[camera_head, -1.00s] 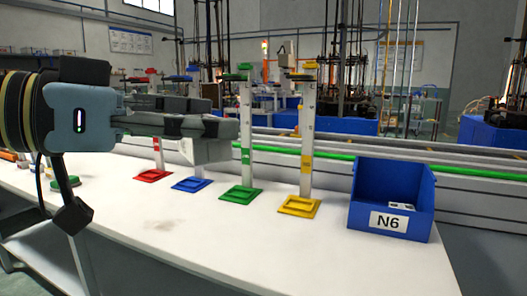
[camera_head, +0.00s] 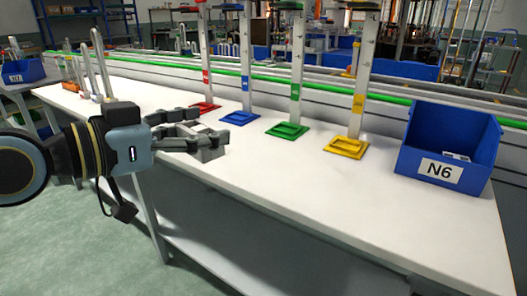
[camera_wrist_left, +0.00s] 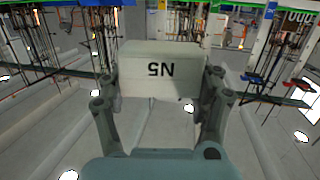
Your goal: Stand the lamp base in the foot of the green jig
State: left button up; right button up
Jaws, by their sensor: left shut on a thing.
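The lamp base, a pale grey block marked N5, is in my left gripper (camera_head: 205,147); the lamp base also shows in the left wrist view (camera_wrist_left: 160,72), with its label upside down and a finger at each side. The green jig (camera_head: 287,130) stands on the white table, right of my left gripper in the head view. Its foot is a green square frame, empty, with a white post rising behind it. The gripper and lamp base are apart from the jig, over the table's front side. My right gripper is out of view.
Red (camera_head: 205,106) and blue (camera_head: 239,117) jigs stand left of the green one, and a yellow jig (camera_head: 346,147) right of it. A blue bin marked N6 (camera_head: 440,172) is at the right. Glass tubes (camera_head: 99,55) stand far left. The table front is clear.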

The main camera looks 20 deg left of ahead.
pick_arm(q)
jog(key=w+a+f+n+t+y, duration=0.1)
jog(key=w+a+f+n+y, duration=0.15)
jog(key=w+f, duration=0.8)
jog(key=w+d+r, duration=0.3)
jog(key=w+d, duration=0.2)
jog(key=w, duration=0.1)
jog(key=shift+d+r+y, duration=0.25)
jog(key=shift+r+y, duration=0.05)
jog(key=shift+y, duration=0.05)
